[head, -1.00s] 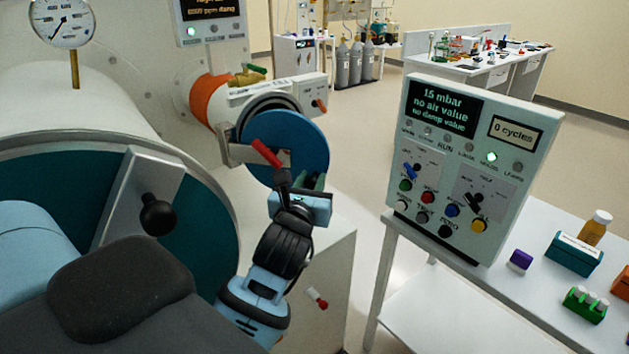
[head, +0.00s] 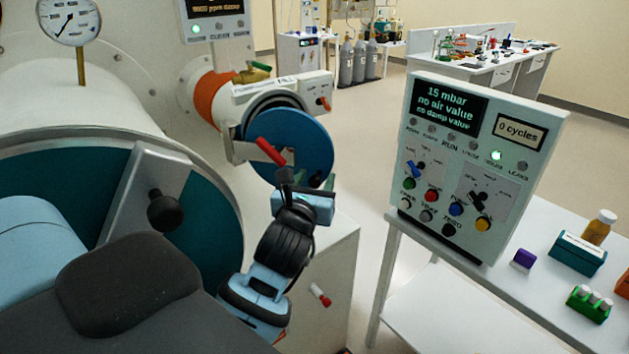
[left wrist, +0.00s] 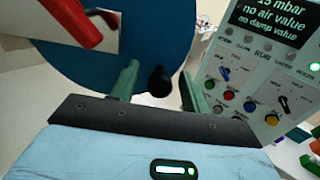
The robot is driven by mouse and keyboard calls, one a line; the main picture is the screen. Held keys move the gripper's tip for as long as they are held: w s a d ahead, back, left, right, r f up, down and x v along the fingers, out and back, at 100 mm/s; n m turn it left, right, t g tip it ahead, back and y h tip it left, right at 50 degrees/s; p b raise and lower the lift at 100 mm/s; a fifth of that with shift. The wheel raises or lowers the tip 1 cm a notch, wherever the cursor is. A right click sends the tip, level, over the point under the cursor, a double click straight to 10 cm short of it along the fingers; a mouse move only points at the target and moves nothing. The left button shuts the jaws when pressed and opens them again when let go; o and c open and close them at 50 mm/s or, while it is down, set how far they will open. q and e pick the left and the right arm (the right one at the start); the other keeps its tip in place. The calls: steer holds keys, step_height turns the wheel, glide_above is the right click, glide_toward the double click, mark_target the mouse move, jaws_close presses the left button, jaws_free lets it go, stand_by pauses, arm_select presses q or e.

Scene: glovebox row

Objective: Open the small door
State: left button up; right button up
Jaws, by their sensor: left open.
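The small door is a round blue disc (head: 308,140) on the end of the small side port, seated at its ring as far as I can tell. A red-handled lever (head: 270,151) lies across its front on a metal bracket. My left gripper (head: 312,183) is at the door's lower edge, open. In the left wrist view, a black knob (left wrist: 160,81) on the small door (left wrist: 165,25) shows between the two green fingertips (left wrist: 157,88), with gaps at its sides. The red lever (left wrist: 72,22) is at upper left there. My right gripper is not in view.
A large teal door (head: 213,205) with a metal bar and black knob (head: 166,211) is at the left. A control panel (head: 476,165) stands right on a white table (head: 480,303) with small boxes and a bottle. Open floor (head: 362,150) lies between.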

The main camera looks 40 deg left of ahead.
arm_select(q)
steer(key=v, duration=0.6)
steer(key=shift+s+d+f+b, duration=0.1)
steer(key=shift+s+d+b, duration=0.05)
steer(key=shift+s+b, duration=0.2)
steer(key=shift+s+d, duration=0.2)
steer(key=shift+s, duration=0.35)
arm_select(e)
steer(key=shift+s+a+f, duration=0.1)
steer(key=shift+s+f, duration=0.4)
